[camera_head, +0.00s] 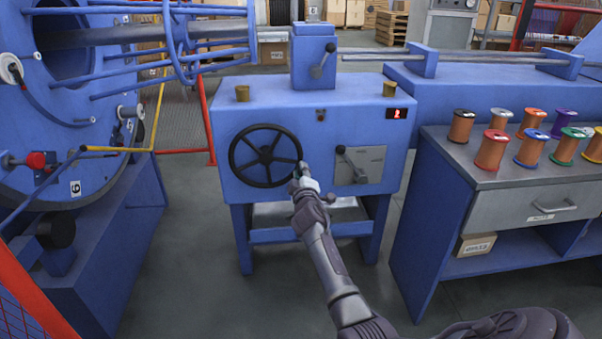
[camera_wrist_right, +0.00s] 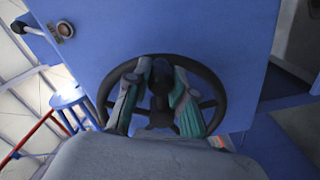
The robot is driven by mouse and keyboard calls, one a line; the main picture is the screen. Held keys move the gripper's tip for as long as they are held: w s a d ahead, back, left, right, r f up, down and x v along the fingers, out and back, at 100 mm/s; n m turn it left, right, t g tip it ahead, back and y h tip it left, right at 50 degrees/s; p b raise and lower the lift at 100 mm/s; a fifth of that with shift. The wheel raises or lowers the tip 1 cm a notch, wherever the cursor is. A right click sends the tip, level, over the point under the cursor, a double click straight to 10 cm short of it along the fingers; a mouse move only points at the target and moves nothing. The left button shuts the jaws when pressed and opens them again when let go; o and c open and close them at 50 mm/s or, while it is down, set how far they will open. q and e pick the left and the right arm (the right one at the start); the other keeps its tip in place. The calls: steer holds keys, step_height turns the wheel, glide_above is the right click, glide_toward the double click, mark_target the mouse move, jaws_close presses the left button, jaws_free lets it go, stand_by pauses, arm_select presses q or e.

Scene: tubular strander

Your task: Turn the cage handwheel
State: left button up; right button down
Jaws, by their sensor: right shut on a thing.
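The black spoked cage handwheel (camera_head: 266,156) is on the front of the blue machine cabinet (camera_head: 300,103), left of its middle. My right gripper (camera_head: 299,171) is at the wheel's lower right rim. In the right wrist view, my right gripper's two fingers (camera_wrist_right: 158,82) are on either side of a dark knob (camera_wrist_right: 160,90) in front of the wheel, shut on it. The wheel's rim and spokes show behind the fingers. In the head view the gripper hides most of the knob. My left gripper is not in view.
A grey plate with a lever (camera_head: 358,165) is right of the wheel. A red display (camera_head: 397,113) is above it. The big blue strander cage (camera_head: 75,110) stands at left. A bench (camera_head: 467,178) with several coloured wire spools is at right. The floor before the cabinet is open.

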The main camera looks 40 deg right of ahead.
steer(key=c, duration=1)
jaws_free()
steer(key=shift+d+r, duration=0.1)
steer(key=v, duration=1.2)
steer(key=shift+s, duration=0.1)
